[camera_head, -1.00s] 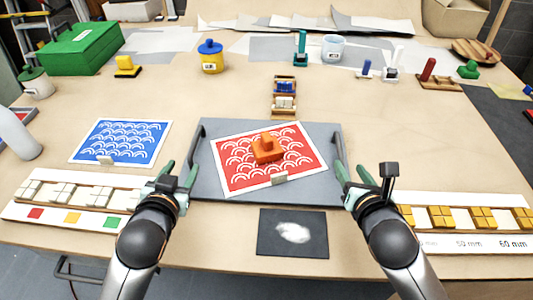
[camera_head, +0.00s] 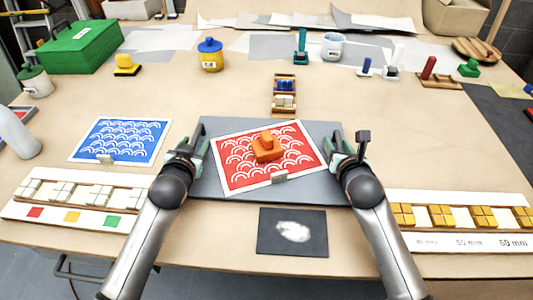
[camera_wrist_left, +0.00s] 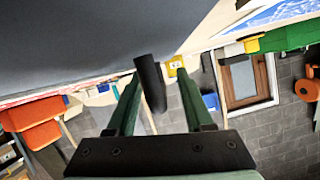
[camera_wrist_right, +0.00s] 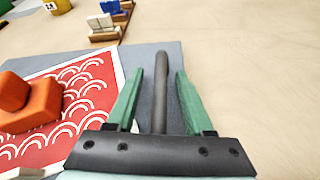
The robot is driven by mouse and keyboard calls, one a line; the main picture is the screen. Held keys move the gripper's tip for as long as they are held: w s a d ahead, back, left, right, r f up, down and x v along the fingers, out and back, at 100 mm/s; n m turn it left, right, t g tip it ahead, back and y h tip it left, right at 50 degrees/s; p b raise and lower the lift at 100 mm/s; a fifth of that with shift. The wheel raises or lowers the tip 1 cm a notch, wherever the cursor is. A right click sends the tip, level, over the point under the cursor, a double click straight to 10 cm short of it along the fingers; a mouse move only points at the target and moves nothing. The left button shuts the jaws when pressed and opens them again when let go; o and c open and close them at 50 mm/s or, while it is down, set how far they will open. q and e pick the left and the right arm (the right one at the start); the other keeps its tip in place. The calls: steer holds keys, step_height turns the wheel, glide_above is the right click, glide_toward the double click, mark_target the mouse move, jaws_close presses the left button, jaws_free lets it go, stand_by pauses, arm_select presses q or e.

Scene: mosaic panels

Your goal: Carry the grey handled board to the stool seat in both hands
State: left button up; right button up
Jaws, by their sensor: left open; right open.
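The grey handled board (camera_head: 320,190) lies on the table with a red patterned panel (camera_head: 232,171) and an orange block with a knob (camera_head: 268,148) on it. My left gripper (camera_head: 194,143) is at the board's left side; in the left wrist view the dark handle bar (camera_wrist_left: 150,82) stands between its open fingers (camera_wrist_left: 157,92). My right gripper (camera_head: 347,143) is at the right side; in the right wrist view the right handle bar (camera_wrist_right: 161,90) lies between its open fingers (camera_wrist_right: 160,90). The grippers largely hide both handles in the head view. I cannot make out a stool seat.
A blue patterned panel (camera_head: 122,140) lies to the left. Tile strips (camera_head: 62,219) and (camera_head: 455,240) flank the front. A black square with a white smudge (camera_head: 276,246) lies just before the board. A small block rack (camera_head: 284,106) stands behind it.

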arm_select(q)
steer(key=shift+c, duration=0.4)
arm_select(e)
steer(key=shift+c, duration=0.4)
arm_select(q)
jaws_close()
arm_select(e)
jaws_close()
stand_by(0.4)
arm_select(q)
steer(key=shift+w+r, duration=0.1)
steer(key=shift+r, duration=0.15)
arm_select(e)
steer(key=shift+w+r, duration=0.1)
steer(key=shift+r, duration=0.15)
